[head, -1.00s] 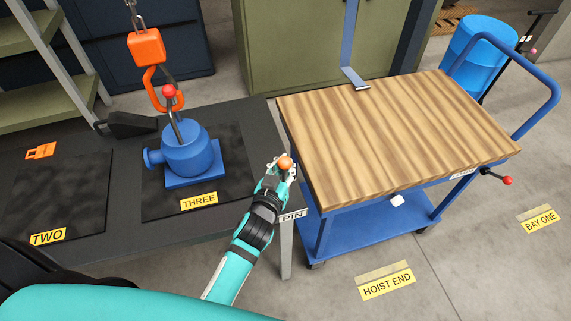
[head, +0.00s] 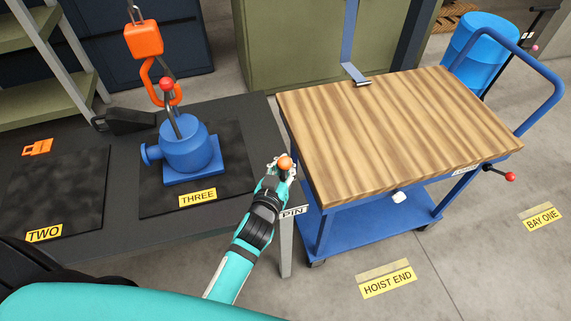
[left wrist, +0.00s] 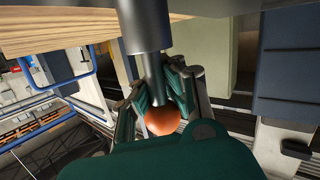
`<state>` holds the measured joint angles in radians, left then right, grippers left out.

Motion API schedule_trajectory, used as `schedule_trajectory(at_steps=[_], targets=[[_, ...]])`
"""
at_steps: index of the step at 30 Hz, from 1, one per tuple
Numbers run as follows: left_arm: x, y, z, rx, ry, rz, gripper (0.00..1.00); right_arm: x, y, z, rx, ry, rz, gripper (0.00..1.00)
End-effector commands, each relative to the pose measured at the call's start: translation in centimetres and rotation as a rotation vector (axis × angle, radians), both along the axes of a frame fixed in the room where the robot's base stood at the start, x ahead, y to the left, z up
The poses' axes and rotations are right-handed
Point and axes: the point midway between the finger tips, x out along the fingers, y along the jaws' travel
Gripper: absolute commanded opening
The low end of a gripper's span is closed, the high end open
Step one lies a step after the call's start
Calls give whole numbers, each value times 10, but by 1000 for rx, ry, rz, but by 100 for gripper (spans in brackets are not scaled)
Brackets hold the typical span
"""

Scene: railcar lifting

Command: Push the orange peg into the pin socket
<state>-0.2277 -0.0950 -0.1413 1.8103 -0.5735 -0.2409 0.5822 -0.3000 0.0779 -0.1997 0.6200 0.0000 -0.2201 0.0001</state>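The orange peg (head: 285,163) shows as a round orange knob at the tip of my left gripper (head: 279,170), at the right end of the dark table by the PIN label (head: 293,211). In the left wrist view the orange knob (left wrist: 162,120) sits between the fingers of my left gripper (left wrist: 160,103), which look closed around it. A grey rod runs from the knob up to a thicker grey cylinder (left wrist: 145,25). I cannot tell whether that cylinder is the pin socket or part of the peg; the socket is not clearly visible. My right gripper is not in view.
A blue trolley (head: 322,225) with a wooden top (head: 400,130) stands just right of the gripper. On the dark table (head: 120,240) a blue casting (head: 186,150) stands on the THREE pad, with an orange hoist hook (head: 160,85) at it.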

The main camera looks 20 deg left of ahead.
Motion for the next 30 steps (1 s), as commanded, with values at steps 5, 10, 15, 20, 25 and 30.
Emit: schedule_trajectory(at_steps=[5,10,15,20,25,30], targets=[[0,0,-6,-1,0,0,0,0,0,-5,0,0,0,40],[0,0,-10,-1,0,0,0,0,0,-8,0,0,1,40],[0,0,-14,0,1,1,0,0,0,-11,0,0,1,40],[0,0,-14,0,4,1,21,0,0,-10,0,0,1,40],[-1,1,-16,2,7,3,33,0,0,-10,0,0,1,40],[-2,2,-17,3,12,4,33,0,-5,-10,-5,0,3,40]])
